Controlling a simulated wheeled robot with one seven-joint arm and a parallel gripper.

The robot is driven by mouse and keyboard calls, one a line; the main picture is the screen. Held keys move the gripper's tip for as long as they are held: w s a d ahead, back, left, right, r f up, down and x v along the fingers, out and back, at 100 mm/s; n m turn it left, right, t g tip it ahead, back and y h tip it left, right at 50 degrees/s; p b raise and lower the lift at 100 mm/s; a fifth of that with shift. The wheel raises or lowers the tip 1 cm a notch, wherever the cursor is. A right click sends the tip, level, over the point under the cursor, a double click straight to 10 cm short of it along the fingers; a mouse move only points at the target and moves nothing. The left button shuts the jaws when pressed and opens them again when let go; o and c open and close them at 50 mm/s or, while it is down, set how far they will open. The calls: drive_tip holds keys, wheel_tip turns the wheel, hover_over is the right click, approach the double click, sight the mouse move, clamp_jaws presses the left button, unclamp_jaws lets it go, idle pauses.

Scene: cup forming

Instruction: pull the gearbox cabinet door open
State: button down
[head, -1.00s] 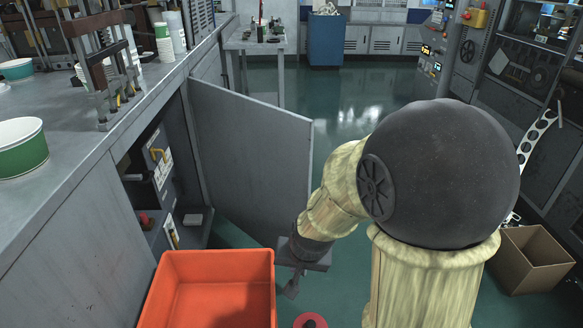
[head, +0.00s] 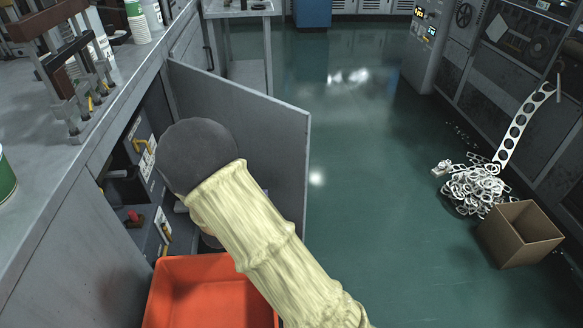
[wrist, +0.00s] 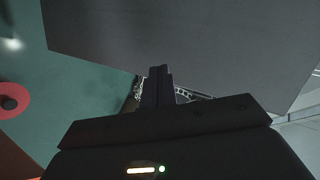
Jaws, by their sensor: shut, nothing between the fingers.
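The gearbox cabinet door (head: 265,115) is a flat grey panel. It stands swung out from the bench front, well open, with the dark cabinet interior (head: 125,165) exposed to its left. In the wrist view the large grey panel (wrist: 200,40), which looks like the door, fills the upper part. My gripper (wrist: 160,72) is shut and empty, its fingertips in front of the panel's lower edge; whether they touch it I cannot tell. In the head view my arm covers the door's lower part and hides the gripper.
An orange bin (head: 160,305) stands on the floor below the cabinet, close to my arm. A cardboard box (head: 520,235) and a heap of white rings (head: 475,190) lie at the right. The green floor (head: 370,170) between is clear. A red disc (wrist: 12,100) shows in the wrist view.

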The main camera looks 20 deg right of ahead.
sight(299, 169)
drive_tip(key=s+m+h, duration=0.1)
drive_tip(key=m+h, duration=0.1)
drive_tip(key=s+r+m+h+p, duration=0.1)
drive_tip(key=m+h, duration=0.1)
drive_tip(key=s+a+m+h, duration=0.1)
drive_tip(key=s+m+h, duration=0.1)
drive_tip(key=shift+s+r, duration=0.1)
drive_tip(key=shift+r, duration=0.3)
drive_tip(key=b+x, duration=0.1)
drive_tip(key=x, duration=1.3)
drive_tip(key=shift+r+b, duration=0.15)
drive_tip(key=shift+b, duration=0.15)
drive_tip(key=shift+d, duration=0.1)
